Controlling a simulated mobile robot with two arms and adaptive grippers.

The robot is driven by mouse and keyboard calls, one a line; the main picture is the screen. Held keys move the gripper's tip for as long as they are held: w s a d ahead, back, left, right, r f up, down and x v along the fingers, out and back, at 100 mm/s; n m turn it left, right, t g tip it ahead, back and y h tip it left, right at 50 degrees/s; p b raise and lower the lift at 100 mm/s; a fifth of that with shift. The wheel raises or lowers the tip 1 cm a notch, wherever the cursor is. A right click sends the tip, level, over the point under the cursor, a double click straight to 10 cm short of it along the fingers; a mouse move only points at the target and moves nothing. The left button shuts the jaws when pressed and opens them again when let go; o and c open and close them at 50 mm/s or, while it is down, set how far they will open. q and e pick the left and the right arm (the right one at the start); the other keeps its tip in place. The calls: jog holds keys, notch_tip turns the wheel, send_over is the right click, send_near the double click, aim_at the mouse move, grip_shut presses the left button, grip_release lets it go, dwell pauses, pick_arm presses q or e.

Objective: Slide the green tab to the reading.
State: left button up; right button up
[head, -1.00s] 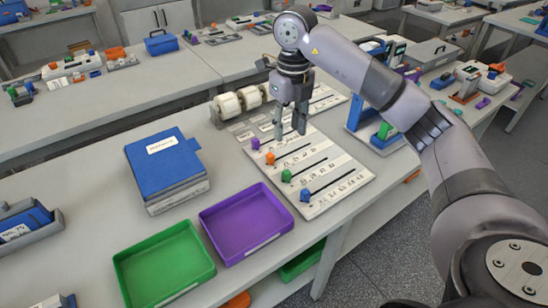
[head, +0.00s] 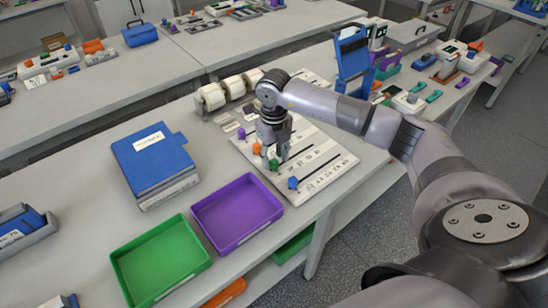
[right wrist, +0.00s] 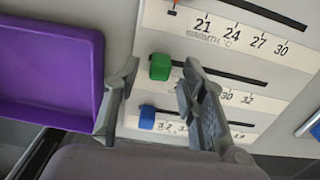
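The green tab (right wrist: 160,66) stands at the left end of its slot on the white slider board (right wrist: 195,48). In the head view the green tab (head: 274,165) shows just below my right gripper (head: 276,157). In the right wrist view my right gripper (right wrist: 160,74) is open, with one finger to the left of the green tab and one to its right. I see a gap between each finger and the tab. The right finger hides part of the scale beside the green slot. My left gripper is not in view.
The board also carries a blue tab (head: 293,183), an orange tab (head: 257,149) and a purple tab (head: 241,133). A purple tray (head: 275,213) and a green tray (head: 204,262) lie in front. A blue binder (head: 150,160) lies left; white rolls (head: 212,98) stand behind.

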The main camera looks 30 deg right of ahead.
jog(key=shift+f, duration=1)
grip_shut()
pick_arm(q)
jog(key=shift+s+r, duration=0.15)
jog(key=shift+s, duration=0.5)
